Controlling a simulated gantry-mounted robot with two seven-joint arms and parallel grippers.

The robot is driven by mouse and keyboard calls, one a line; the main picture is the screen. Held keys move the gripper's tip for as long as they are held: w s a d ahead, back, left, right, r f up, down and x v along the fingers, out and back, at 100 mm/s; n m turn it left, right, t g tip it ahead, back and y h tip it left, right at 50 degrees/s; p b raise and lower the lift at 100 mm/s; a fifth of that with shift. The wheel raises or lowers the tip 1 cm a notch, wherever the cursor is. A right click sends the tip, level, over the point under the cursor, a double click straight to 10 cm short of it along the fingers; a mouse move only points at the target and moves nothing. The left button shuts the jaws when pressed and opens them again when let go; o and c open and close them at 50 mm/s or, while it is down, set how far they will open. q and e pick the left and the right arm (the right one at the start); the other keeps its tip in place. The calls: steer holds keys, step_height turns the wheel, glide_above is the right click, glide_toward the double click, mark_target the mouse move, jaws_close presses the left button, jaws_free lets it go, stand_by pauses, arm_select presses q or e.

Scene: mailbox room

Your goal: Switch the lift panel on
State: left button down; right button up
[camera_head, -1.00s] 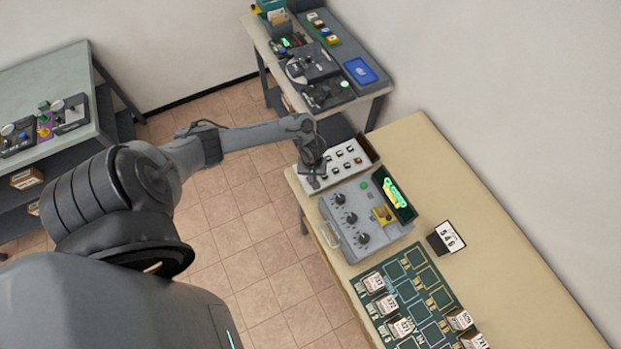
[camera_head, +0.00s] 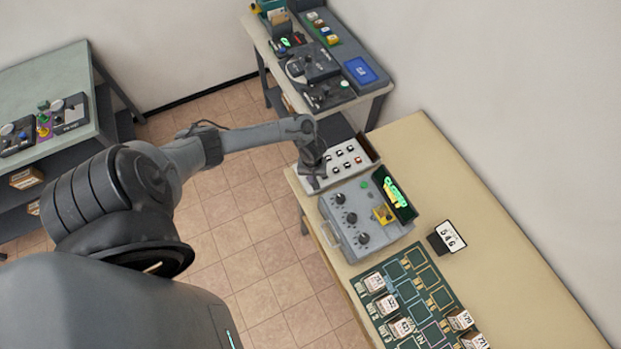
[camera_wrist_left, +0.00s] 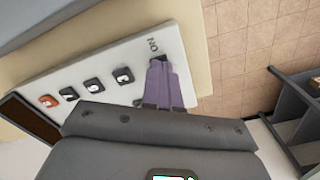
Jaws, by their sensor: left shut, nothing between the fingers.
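The lift panel is a white panel (camera_head: 349,157) with rows of small dark and red buttons, at the far end of the beige table. In the left wrist view the white panel (camera_wrist_left: 138,58) shows a line of buttons and the label ON near one end. My left gripper (camera_head: 314,182) is over the panel's near-left end. Its shut, empty fingers (camera_wrist_left: 165,78) point at a small dark switch (camera_wrist_left: 162,58) beside the ON label. The fingers partly hide the switch, so I cannot tell its position or whether they touch it. My right gripper is not in view.
A grey box with black knobs (camera_head: 350,236) stands close beside the panel. Farther along the beige table are a number sign (camera_head: 446,238) and a green board (camera_head: 397,264) with several numbered blocks. Another bench (camera_head: 372,92) with devices stands behind. The table's right side is clear.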

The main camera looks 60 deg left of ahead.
arm_select(q)
steer(key=shift+f, duration=0.55)
step_height(320, 180, up, 2)
steer(key=p, duration=0.2)
steer(key=shift+r+p, duration=0.25)
steer(key=shift+p, duration=0.15)
step_height(320, 180, up, 4)
steer(key=p, duration=0.6)
steer(key=shift+r, duration=0.25)
steer(key=shift+s, duration=0.1)
